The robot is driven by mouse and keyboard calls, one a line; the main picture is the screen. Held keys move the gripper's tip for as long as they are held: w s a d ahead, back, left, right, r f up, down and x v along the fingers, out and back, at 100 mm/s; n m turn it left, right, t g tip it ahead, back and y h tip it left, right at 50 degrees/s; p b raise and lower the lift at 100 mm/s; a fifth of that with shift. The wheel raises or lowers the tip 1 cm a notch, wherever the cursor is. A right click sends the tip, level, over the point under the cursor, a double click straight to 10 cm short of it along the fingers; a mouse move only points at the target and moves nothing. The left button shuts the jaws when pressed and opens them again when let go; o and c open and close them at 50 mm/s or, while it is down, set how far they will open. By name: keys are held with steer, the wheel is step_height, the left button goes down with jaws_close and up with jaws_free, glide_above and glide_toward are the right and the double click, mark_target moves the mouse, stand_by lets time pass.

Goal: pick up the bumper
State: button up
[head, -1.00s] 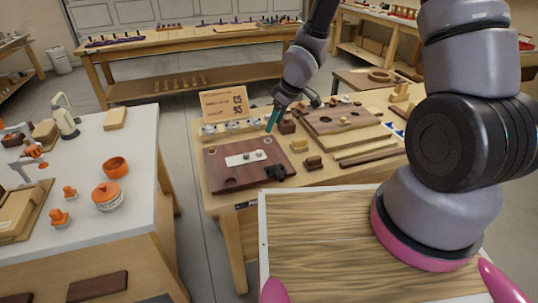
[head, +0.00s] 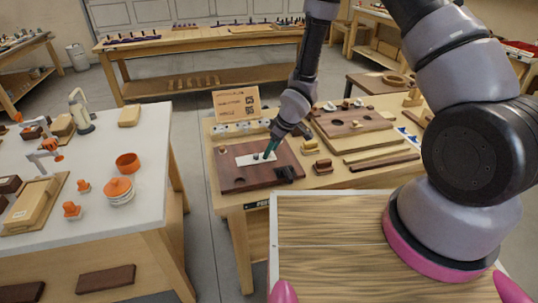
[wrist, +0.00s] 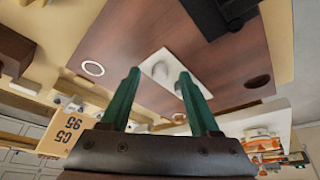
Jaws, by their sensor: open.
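I cannot tell for certain which part is the bumper. A dark brown board (head: 228,181) on the wooden bench carries a white plate (head: 243,160) with small grey pegs. In the wrist view the plate (wrist: 146,63) and a grey peg (wrist: 161,71) show between and beyond my fingers. My gripper (head: 265,154) is open, its teal fingers pointing down at the plate's right part. In the wrist view my gripper (wrist: 160,74) has its fingertips apart on either side of the peg. Contact with it cannot be made out.
A black part (head: 285,173) sits at the board's front right corner, close to my gripper. Small brown blocks (head: 322,166) and a second board (head: 350,122) lie to the right. A sign (head: 237,103) stands behind. A white table (head: 100,140) with orange items is at left.

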steer(key=shift+f, duration=0.2)
steer(key=shift+a, duration=0.1)
jaws_close()
